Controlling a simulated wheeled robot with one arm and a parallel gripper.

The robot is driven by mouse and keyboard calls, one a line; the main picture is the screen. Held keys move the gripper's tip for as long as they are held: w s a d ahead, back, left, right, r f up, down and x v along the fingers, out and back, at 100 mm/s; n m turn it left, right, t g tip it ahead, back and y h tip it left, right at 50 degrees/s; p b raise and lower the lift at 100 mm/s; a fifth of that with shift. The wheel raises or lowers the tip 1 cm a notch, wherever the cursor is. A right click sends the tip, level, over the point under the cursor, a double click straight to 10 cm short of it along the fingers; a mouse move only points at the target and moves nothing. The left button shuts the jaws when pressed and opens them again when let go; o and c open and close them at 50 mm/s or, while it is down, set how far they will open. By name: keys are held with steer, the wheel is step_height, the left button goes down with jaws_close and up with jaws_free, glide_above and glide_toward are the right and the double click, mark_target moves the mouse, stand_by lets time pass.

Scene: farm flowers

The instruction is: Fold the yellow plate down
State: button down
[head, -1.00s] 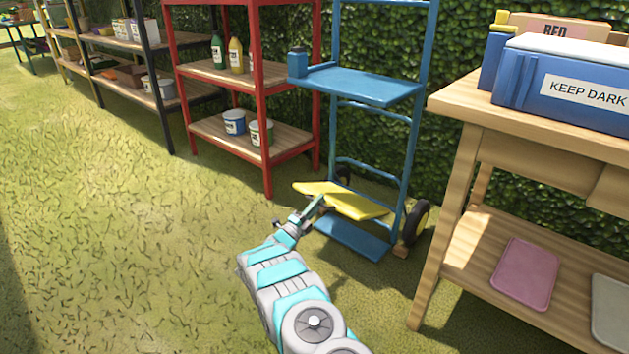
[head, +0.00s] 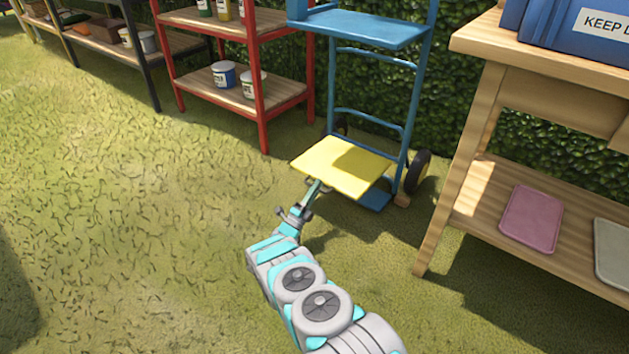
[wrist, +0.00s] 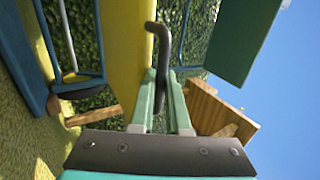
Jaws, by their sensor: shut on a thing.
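The yellow plate (head: 343,166) is on the lower part of a blue hand truck (head: 388,30). In the head view its broad face shows, above the blue foot plate (head: 375,200), which it partly covers. My gripper (head: 318,186) is at the plate's near left edge. In the wrist view my gripper's fingers (wrist: 166,78) are closed around a dark bent handle (wrist: 162,38). The yellow plate (wrist: 122,45) stands right beside this handle; the join between them is hidden.
A wooden table (head: 575,70) with a blue box (head: 570,25) stands close on the right. A red shelf (head: 262,85) with several containers stands at the back left. The hand truck's wheel (head: 417,172) is behind the plate. The grass on the left is clear.

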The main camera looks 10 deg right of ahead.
steer(key=shift+a+f+t, duration=0.2)
steer(key=shift+f+t, duration=0.1)
steer(key=shift+f, duration=0.5)
steer(key=c, duration=1.2)
jaws_free()
steer(key=shift+d, duration=0.1)
steer(key=shift+o, duration=0.2)
steer(key=s+a+f, duration=0.2)
steer(key=s+a, duration=0.8)
steer(key=a, duration=0.3)
steer(key=shift+f+p, duration=0.15)
steer(key=shift+p, duration=0.15)
